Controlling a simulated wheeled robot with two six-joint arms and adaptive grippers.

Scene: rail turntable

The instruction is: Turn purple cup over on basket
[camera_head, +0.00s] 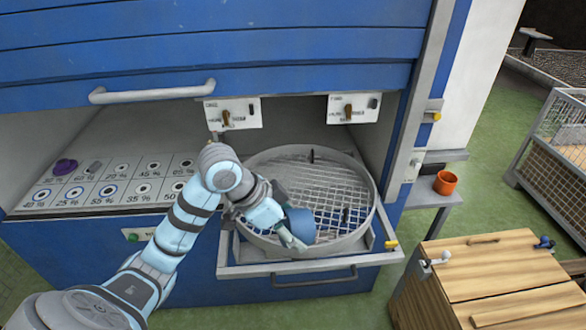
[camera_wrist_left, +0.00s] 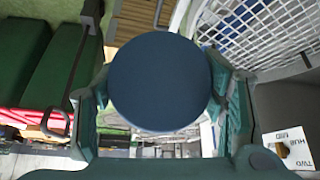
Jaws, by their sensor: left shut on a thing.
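My left gripper (camera_head: 289,222) is shut on a dark blue cup (camera_head: 302,226), over the front part of the round grey wire basket (camera_head: 368,185). In the left wrist view the cup (camera_wrist_left: 160,83) fills the space between the fingers and shows a smooth, round, dark face. I cannot tell whether the cup touches the mesh. A small purple object (camera_head: 65,166), maybe a cup, sits on the marked panel at the far left. My right gripper is not in view.
The basket stands on a pulled-out grey tray (camera_head: 235,265) in the blue cabinet (camera_head: 250,65). An orange cup (camera_head: 445,182) stands on a small shelf at the right. A wooden box (camera_head: 480,270) is at the lower right. Part of the basket mesh is clear.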

